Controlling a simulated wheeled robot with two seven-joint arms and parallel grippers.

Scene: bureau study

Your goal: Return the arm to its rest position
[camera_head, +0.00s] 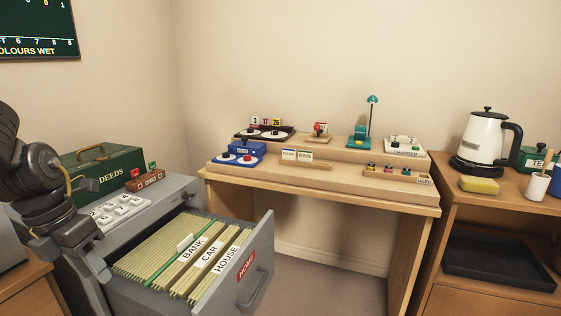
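My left arm comes in at the left edge, dark grey, with its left gripper (76,262) pointing down beside the left side of the grey filing cabinet (180,188). Its fingers look apart, with nothing seen between them. The cabinet's drawer (262,250) is pulled open. It holds several green hanging files (160,250) with tabs BANK, CAR and HOUSE, and its front has a red HOME label. My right gripper is not in view.
A green DEEDS box (105,172) and a white keypad (118,210) are on the cabinet, close to my arm. A wooden desk (325,185) carries several small devices. A kettle (485,140) and yellow sponge (479,185) stand on the right cabinet. Floor under the desk is clear.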

